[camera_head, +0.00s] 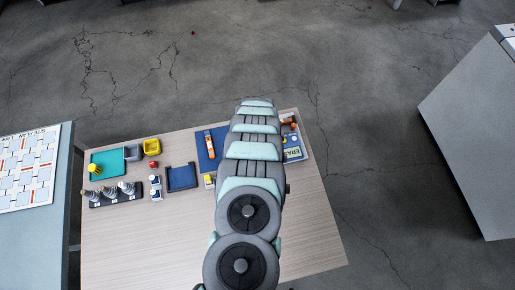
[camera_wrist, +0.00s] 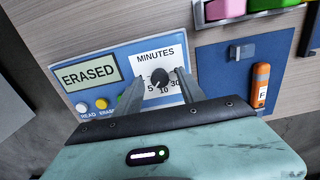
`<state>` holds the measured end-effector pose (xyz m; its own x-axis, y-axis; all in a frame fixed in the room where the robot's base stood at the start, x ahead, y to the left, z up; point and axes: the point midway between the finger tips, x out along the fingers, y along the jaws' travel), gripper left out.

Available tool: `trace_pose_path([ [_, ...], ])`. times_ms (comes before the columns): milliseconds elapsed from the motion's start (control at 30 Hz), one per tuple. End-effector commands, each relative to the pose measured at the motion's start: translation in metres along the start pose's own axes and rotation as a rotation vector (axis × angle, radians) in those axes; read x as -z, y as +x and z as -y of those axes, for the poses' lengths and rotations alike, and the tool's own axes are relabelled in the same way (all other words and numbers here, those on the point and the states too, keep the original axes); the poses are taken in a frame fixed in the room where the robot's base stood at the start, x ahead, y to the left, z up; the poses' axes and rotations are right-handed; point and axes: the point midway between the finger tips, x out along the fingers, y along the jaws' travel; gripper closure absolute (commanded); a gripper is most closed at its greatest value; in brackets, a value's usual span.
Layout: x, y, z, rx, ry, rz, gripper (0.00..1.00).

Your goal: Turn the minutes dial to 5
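The minutes dial (camera_wrist: 159,77) is a small black knob on a white plate headed MINUTES, with 5, 10 and 30 printed below it. The plate is on a blue panel (camera_wrist: 100,52), which also shows partly in the head view (camera_head: 293,153). My gripper (camera_wrist: 158,84) is open, with one grey finger on each side of the dial. I see gaps between the fingers and the knob, but their depth relative to it is unclear. The knob's pointer is too small to read. In the head view my arm hides the gripper and dial.
The panel also has an ERASED display (camera_wrist: 90,73), a white READ button (camera_wrist: 82,107) and a yellow button (camera_wrist: 101,103). A blue mat (camera_wrist: 225,75) with an orange device (camera_wrist: 260,85) lies to the right. The front of the table (camera_head: 150,245) is clear.

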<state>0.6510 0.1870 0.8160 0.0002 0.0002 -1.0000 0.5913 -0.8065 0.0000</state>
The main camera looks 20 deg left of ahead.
Motion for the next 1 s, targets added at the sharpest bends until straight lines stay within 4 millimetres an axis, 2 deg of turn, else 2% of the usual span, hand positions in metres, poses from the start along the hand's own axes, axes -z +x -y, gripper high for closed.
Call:
trace_pose_path([
  [367, 0.002, -0.008, -0.001, 0.000, 0.000, -0.003, 0.53],
  [1000, 0.001, -0.086, -0.001, -0.001, 0.001, -0.001, 0.53],
])
